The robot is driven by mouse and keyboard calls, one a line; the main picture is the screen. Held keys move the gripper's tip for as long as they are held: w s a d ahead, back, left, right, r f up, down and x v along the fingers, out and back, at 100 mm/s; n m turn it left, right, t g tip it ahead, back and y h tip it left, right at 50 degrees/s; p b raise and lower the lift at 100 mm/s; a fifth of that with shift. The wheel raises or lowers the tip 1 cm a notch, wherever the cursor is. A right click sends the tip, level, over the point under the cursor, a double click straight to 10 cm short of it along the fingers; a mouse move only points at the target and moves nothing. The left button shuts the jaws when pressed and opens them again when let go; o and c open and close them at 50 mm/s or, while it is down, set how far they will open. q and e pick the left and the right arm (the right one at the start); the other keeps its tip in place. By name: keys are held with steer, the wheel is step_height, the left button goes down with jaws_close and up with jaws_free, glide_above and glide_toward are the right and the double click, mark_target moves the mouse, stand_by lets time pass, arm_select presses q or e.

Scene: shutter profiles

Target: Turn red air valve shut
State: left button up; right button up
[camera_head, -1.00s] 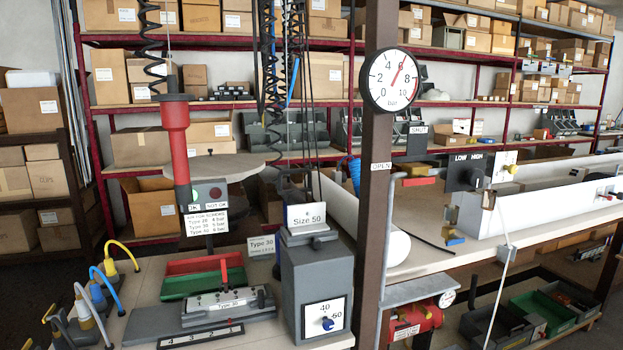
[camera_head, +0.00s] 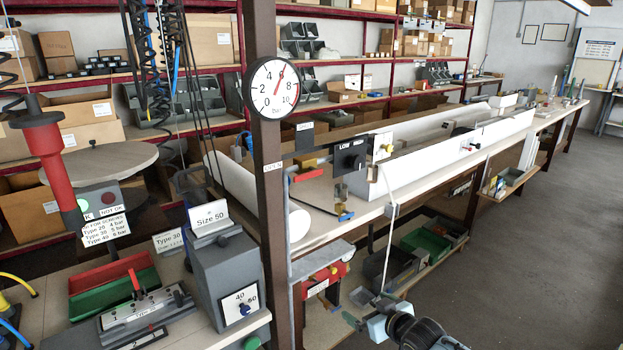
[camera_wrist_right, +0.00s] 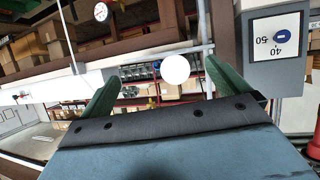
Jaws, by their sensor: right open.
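The red valve lever (camera_head: 308,175) lies roughly level on the grey pipe right of the brown post, in the head view. The SHUT label (camera_head: 305,127) is above it and the OPEN label (camera_head: 272,167) is at its left on the post. The round pressure gauge (camera_head: 273,88) on the post has its red needle between 4 and 6. My right gripper (camera_head: 356,307) is low in the head view, below and right of the lever and apart from it. Its green fingers (camera_wrist_right: 160,82) are spread and empty in the right wrist view. My left gripper is out of view.
The brown post (camera_head: 270,210) stands left of the lever. A LOW/HIGH switch box (camera_head: 350,160) is close at its right. A red regulator unit (camera_head: 325,280) hangs below. A grey Size 50 box (camera_head: 222,270) stands left of the post. Open floor (camera_head: 530,270) is at the right.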

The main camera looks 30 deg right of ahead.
steer(key=w+a+r+t+y+p, duration=0.1)
steer(key=w+r+t+p, duration=0.25)
steer(key=r, duration=1.55)
steer(key=n+t+y, duration=0.2)
glide_toward(309, 175)
arm_select(q)
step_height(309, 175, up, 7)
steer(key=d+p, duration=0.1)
steer(key=p, duration=0.1)
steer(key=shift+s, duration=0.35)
arm_select(e)
steer(key=shift+g, duration=0.25)
steer(key=w, duration=0.8)
steer(key=shift+w+a+r, duration=0.2)
steer(key=shift+w+a, duration=0.1)
steer(key=shift+w, duration=0.1)
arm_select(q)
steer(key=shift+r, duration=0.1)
arm_select(e)
steer(key=shift+c, duration=0.3)
steer(key=c, duration=1.3)
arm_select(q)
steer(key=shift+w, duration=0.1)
arm_select(e)
steer(key=shift+a+m, duration=0.1)
steer(key=shift+m, duration=0.2)
